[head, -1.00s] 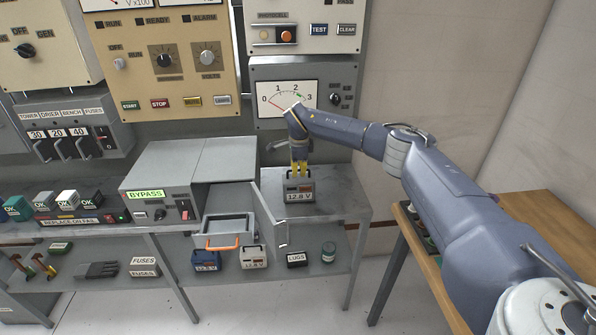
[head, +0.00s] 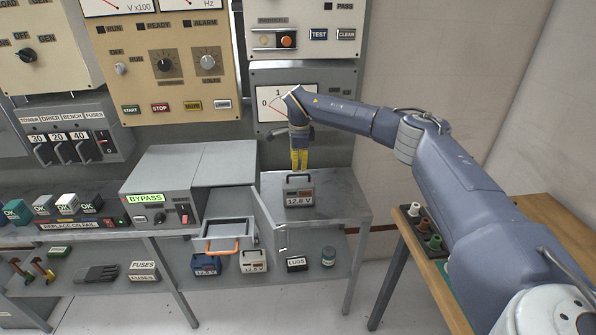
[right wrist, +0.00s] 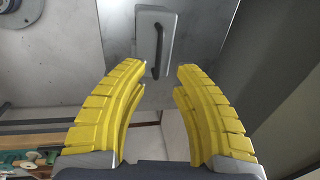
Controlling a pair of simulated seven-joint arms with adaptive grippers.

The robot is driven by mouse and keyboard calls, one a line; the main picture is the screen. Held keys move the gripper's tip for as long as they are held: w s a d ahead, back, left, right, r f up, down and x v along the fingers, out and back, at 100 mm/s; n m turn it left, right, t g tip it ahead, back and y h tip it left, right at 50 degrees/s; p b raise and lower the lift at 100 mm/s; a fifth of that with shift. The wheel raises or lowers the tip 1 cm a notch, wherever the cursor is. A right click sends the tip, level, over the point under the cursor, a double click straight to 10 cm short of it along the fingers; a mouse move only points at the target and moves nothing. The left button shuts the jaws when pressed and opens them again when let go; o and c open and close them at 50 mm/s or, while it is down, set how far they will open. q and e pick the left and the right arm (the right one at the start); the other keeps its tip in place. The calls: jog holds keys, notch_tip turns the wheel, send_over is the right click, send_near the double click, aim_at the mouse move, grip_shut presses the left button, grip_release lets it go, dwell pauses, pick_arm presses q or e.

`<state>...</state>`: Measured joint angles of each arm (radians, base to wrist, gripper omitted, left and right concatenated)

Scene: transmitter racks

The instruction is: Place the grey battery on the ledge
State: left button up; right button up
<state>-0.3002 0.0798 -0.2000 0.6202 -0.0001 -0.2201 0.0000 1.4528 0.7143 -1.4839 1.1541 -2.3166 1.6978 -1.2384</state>
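The grey battery (head: 300,199), with a dark carry handle and a 12.8 V label, stands upright on the grey metal ledge (head: 345,203) right of the bypass box. My right gripper (head: 299,168) points down just above its handle, with no contact visible. In the right wrist view the two yellow fingers (right wrist: 160,68) are spread apart with nothing between them, and the battery (right wrist: 145,48) and its handle lie beyond the tips. My left gripper is in neither view.
The bypass box (head: 160,190) stands left of the ledge, with an open door (head: 267,218) and a drawer with an orange handle (head: 222,250). A blue battery (head: 205,265) and a whitish one (head: 253,262) stand on the lower shelf. A wooden table (head: 520,215) is at right.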

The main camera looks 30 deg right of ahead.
jog(key=shift+s+a+r, duration=0.1)
jog(key=shift+s+r, duration=0.05)
jog(key=shift+r, duration=0.75)
jog(key=shift+s+a+r, duration=0.1)
jog(key=shift+s+r, duration=0.1)
jog(key=shift+r, duration=0.65)
jog(key=shift+s+r, duration=0.15)
jog(key=shift+r, duration=0.75)
jog(key=shift+a, duration=0.1)
jog(key=shift+c, duration=0.4)
